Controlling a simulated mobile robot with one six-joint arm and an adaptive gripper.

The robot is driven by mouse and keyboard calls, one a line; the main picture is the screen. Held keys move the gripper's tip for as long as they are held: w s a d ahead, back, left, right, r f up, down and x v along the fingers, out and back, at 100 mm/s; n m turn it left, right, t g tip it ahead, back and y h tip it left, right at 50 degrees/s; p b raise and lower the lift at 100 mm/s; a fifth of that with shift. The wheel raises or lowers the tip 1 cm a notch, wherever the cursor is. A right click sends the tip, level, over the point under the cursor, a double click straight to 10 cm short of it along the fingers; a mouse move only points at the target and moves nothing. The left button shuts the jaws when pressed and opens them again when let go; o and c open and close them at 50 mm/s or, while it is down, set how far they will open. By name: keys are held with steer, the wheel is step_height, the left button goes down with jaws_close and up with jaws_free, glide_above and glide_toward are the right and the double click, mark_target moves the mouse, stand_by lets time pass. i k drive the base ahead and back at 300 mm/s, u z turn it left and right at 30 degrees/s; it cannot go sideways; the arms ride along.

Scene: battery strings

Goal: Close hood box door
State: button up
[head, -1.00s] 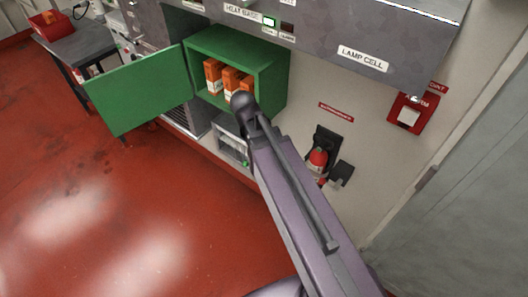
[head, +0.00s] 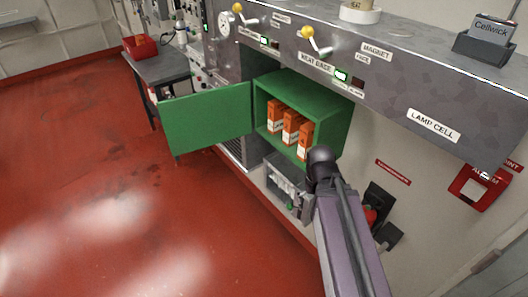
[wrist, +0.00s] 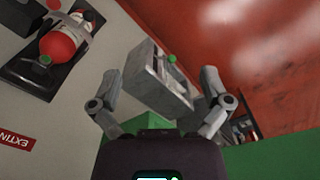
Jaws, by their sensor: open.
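The green hood box (head: 335,115) is mounted under the grey bench hood in the head view, with its front open. Its green door (head: 208,118) stands wide open, swung out to the left. Several orange cartons (head: 290,127) stand upright inside. In the head view my arm rises from the bottom, and its dark rounded joint overlaps the box's lower right corner; my gripper cannot be made out there. In the wrist view my gripper (wrist: 160,84) is open, its two fingers apart with nothing held. A green surface (wrist: 275,158) shows at its lower right; I cannot tell whether it is box or door.
A grey case (head: 287,186) sits below the box; a grey case also shows beyond my fingers in the wrist view (wrist: 158,80). A red extinguisher (wrist: 62,42) is on the wall. A side table (head: 160,70) stands behind the door. Red floor (head: 110,190) is clear at left.

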mark_target(190, 123)
steer(key=u, duration=5.2)
steer(key=i, duration=0.1)
steer(key=z, duration=3)
steer(key=i, duration=3.05)
